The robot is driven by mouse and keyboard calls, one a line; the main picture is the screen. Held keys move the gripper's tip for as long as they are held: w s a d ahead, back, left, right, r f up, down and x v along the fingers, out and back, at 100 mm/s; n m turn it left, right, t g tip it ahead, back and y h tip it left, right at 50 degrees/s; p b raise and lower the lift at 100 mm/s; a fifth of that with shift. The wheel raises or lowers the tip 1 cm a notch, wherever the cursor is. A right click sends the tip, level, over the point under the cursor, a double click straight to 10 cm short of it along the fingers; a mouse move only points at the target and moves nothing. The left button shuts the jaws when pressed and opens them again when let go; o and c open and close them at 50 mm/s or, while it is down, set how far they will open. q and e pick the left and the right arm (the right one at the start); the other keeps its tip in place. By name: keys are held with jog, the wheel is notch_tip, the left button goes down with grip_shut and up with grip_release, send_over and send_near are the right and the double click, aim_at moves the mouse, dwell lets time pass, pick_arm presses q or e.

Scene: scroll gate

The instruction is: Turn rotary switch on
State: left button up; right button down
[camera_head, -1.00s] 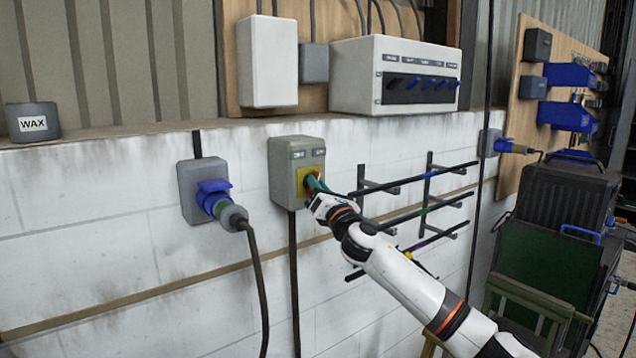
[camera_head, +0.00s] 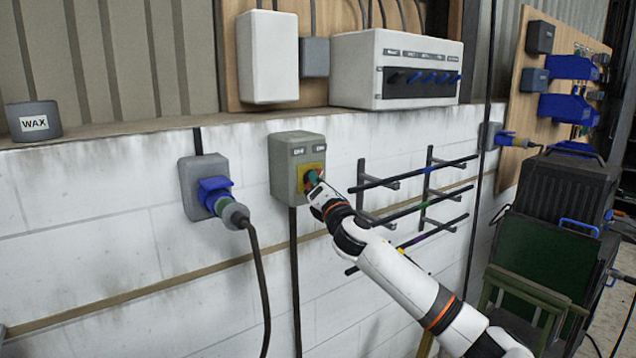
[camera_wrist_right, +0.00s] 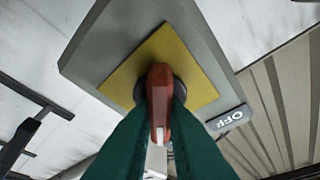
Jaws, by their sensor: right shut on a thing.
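The rotary switch is a grey box (camera_head: 283,158) on the white wall, with a yellow plate (camera_wrist_right: 202,72) and a red knob (camera_wrist_right: 159,88). Two labels sit along its top in the head view; in the wrist view one reads OFF (camera_wrist_right: 230,118). The knob has a pale mark near its lower end in the wrist view and lies diagonally across the plate. My right gripper (camera_head: 314,181) reaches the plate from the lower right. Its green fingers (camera_wrist_right: 158,108) are shut on the knob, one on each side. My left gripper is not in view.
A grey socket with a blue plug (camera_head: 214,194) and hanging cable is left of the switch. Dark rails (camera_head: 405,176) project from the wall on the right, close to my right arm. A control box (camera_head: 395,70) and WAX tin (camera_head: 34,122) stand on the ledge above.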

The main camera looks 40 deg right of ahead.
jog(key=c, duration=1.5)
grip_release()
jog(key=shift+o, duration=0.2)
jog(key=b+v, duration=0.6)
jog(key=v, duration=0.6)
